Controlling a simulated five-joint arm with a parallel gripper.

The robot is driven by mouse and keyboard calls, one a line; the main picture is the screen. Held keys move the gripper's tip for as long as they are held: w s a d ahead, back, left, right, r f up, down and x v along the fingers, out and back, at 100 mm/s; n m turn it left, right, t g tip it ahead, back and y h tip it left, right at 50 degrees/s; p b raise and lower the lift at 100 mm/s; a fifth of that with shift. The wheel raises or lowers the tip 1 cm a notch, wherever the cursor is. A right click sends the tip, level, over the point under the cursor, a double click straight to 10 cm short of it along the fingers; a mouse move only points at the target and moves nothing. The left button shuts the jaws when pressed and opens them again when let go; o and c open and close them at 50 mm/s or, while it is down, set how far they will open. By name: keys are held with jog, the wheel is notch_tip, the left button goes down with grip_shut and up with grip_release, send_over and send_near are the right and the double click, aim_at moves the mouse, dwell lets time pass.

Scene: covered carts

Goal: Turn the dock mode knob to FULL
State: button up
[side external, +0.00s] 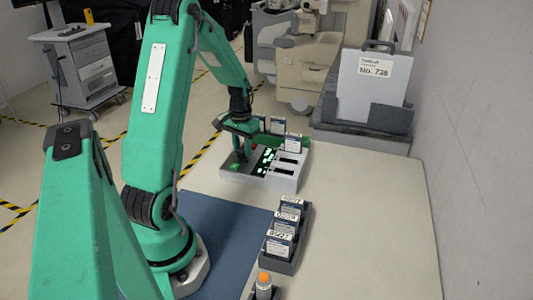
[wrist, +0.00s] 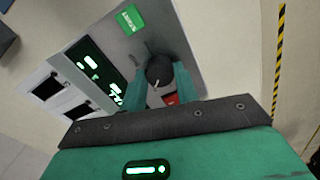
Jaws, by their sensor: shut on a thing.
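The dock (side external: 284,181) is a grey box on the table with lit green displays and dark slots in its top. It also fills the upper left of the wrist view (wrist: 110,42). The mode knob (wrist: 160,70) is round and black, with a short white mark towards its lower side. My gripper (wrist: 161,76) is shut on the knob, with one teal finger on each side. I cannot read any mode label, FULL included.
A red part (wrist: 171,99) and a green label (wrist: 130,18) lie near the knob. A rack (side external: 283,258) of labelled modules and an orange-topped object (side external: 264,280) stand nearer. The table's right side is clear.

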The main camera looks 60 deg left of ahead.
aim_at(242, 150)
jog(key=shift+n, duration=0.5)
jog(key=o, duration=1)
jog(key=shift+c, duration=0.2)
jog(key=shift+r, duration=3.95)
